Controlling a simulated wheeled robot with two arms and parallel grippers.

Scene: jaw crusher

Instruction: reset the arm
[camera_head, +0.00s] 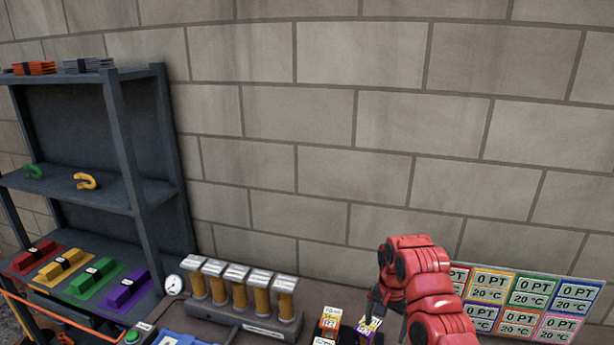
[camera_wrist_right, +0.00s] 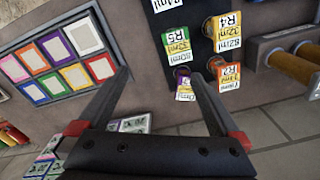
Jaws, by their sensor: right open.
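My red right arm comes in from the lower right in the head view, with its gripper (camera_head: 372,304) low at the bottom edge. In the right wrist view the gripper (camera_wrist_right: 160,80) has its two dark fingers wide apart, with nothing held between them. A purple-labelled item (camera_head: 368,325) is just below the fingertips in the head view. It also shows in the right wrist view (camera_wrist_right: 184,86), by the right fingertip. An orange-labelled item (camera_head: 330,322) stands to its left. My left gripper is in neither view.
A dark shelf (camera_head: 123,130) at the left holds coloured blocks and hooks. A rack with yellow cylinders (camera_head: 238,295) and a gauge (camera_head: 174,284) stand at the bench's back. A panel of coloured "0 PT" cards (camera_head: 532,292) is at the right. The block wall (camera_head: 390,115) behind is bare.

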